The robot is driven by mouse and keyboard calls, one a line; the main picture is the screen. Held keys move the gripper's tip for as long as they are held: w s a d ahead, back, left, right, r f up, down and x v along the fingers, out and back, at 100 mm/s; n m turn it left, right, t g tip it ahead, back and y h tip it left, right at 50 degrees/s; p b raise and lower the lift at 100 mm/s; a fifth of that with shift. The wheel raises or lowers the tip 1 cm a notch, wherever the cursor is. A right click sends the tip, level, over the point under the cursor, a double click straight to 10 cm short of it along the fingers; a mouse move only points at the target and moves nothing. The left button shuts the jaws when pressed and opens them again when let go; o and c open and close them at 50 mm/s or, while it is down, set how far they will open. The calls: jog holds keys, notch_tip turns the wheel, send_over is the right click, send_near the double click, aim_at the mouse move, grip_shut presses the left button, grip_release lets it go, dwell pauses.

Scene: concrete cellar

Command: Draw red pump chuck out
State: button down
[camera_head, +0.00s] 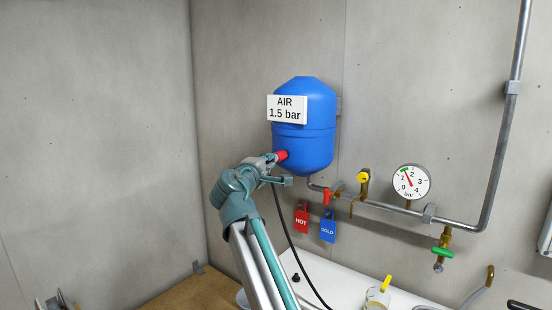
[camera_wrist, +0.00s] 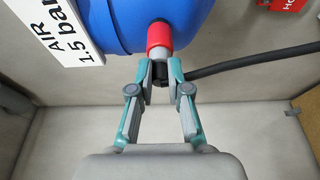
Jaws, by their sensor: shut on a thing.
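The red pump chuck (camera_wrist: 159,34) sits against the lower side of the blue air tank (camera_head: 303,112), with a grey section and a dark end behind its red collar. Its red part also shows in the head view (camera_head: 282,155), touching the tank. My gripper (camera_wrist: 160,70) is shut on the chuck's rear section, behind the red collar. A black hose (camera_wrist: 250,60) leads off to the right from the chuck. The tank valve is hidden by the chuck, and I cannot tell how far onto it the chuck sits.
A white "AIR 1.5 bar" sign (camera_head: 287,109) is on the tank. Red HOT (camera_head: 302,220) and blue COLD (camera_head: 328,228) tags hang below the pipe, right of my gripper. A gauge (camera_head: 410,182) stands further right. The space left of the tank is clear.

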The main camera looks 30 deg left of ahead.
jog(key=shift+s, duration=0.2)
jog(key=shift+s, duration=1.15)
jog(key=shift+s+a, duration=0.1)
jog(key=shift+s, duration=0.05)
jog(key=s, duration=0.3)
jog(key=shift+s+b, duration=0.35)
